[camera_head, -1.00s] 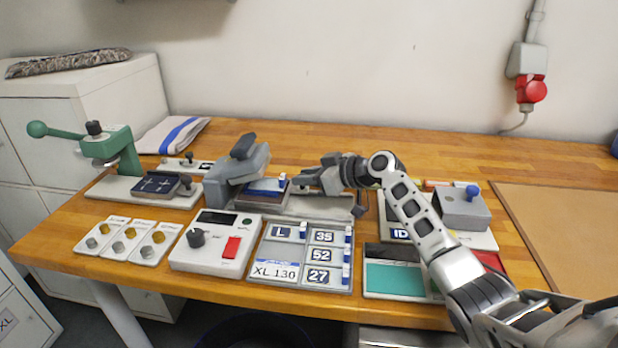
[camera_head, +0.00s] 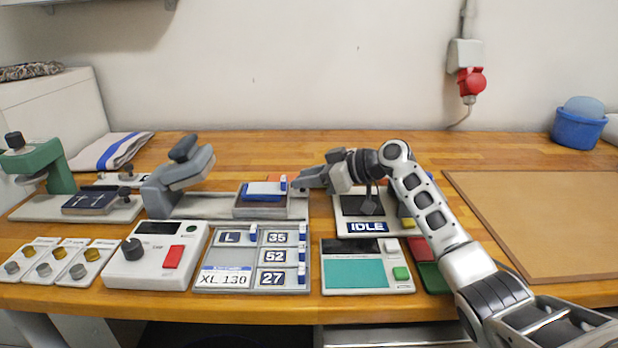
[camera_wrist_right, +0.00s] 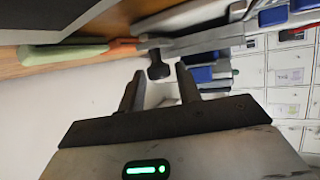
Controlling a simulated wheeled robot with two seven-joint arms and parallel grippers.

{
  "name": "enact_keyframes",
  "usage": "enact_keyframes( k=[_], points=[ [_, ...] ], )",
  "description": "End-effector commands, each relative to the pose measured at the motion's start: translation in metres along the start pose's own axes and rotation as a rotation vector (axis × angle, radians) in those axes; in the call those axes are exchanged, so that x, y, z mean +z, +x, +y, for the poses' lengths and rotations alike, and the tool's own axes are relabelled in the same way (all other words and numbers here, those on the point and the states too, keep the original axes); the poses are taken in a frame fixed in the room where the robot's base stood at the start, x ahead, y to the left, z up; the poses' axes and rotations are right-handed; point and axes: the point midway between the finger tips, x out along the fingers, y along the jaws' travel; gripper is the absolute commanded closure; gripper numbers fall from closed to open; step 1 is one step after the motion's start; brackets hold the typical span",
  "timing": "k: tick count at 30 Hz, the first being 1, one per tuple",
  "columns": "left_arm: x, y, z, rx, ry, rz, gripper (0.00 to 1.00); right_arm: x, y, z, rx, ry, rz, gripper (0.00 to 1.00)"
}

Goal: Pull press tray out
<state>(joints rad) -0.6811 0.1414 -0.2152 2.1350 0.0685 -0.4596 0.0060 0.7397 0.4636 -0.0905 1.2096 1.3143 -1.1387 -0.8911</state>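The press tray (camera_head: 262,212) is a grey shallow tray holding a blue and white piece (camera_head: 264,190). It sits near the right end of the grey press base (camera_head: 215,205), clear of the raised press head (camera_head: 188,165). My right gripper (camera_head: 298,184) is just beyond the tray's right side, pointing left. In the right wrist view its two dark fingers (camera_wrist_right: 159,88) stand apart with no held thing visible between them. Whether a finger touches the tray, I cannot tell. My left gripper is not in view.
A white control box (camera_head: 155,255) and a number-tag board (camera_head: 240,278) stand in front. A green hand press (camera_head: 45,165) is at the left. My right forearm crosses the IDLE unit (camera_head: 366,228). A brown mat (camera_head: 545,220) lies bare at the right.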

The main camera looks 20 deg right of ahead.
Motion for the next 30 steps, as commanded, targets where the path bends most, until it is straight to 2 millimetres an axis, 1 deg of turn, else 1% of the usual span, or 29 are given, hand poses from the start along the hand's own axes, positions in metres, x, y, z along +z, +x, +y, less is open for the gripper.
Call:
enact_keyframes(
  k=[5, 8, 10, 14, 21, 24, 27, 30],
  points=[
    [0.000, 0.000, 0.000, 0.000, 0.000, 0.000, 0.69, 0.000, -0.001, 0.000, 0.001, 0.000, 0.000, 0.66],
    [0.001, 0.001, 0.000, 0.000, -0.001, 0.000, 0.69, 0.001, -0.008, 0.001, 0.003, 0.000, 0.001, 0.66],
    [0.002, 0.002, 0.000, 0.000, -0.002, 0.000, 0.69, 0.001, -0.017, 0.001, 0.004, 0.000, 0.001, 0.66],
    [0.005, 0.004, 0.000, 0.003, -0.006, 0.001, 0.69, 0.002, -0.044, 0.002, 0.006, -0.001, -0.001, 0.66],
    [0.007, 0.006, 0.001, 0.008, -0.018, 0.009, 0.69, 0.003, -0.103, 0.001, 0.005, -0.001, -0.002, 0.66],
    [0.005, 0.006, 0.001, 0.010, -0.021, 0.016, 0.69, 0.002, -0.124, 0.001, 0.004, -0.001, -0.002, 0.66],
    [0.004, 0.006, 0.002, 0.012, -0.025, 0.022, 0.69, 0.001, -0.140, 0.001, 0.003, -0.001, -0.002, 0.66],
    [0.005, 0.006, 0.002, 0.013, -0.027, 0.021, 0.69, 0.001, -0.151, 0.000, 0.001, 0.000, -0.001, 0.66]
  ],
)
